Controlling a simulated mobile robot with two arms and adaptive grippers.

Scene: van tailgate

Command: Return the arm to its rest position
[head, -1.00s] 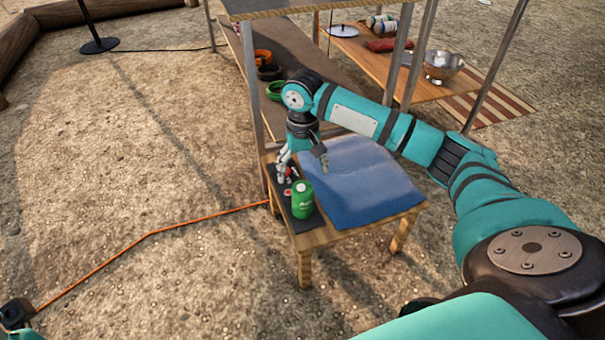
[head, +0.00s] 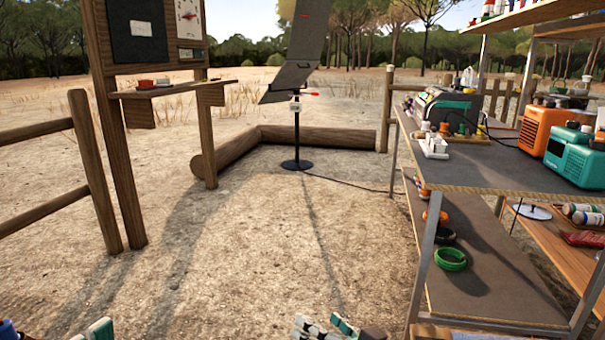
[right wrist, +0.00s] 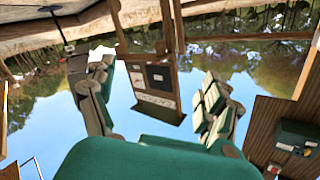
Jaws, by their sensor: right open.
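My right gripper (head: 335,327) shows at the bottom edge of the head view, left of the shelf unit, with only its tips in frame. In the right wrist view its two fingers (right wrist: 155,80) stand wide apart with nothing between them; sky and a notice board lie beyond. Most of my right arm is out of the head view. A small part of what looks like my left gripper (head: 98,329) shows at the lower left edge; its jaws are too cut off to read.
A metal-framed shelf unit (head: 470,183) stands close on the right, loaded with an orange case (head: 548,130) and a teal case (head: 575,158). A wooden notice board (head: 140,28) and fence (head: 45,205) stand left. A black stand (head: 297,130) is farther back. The sandy ground between is clear.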

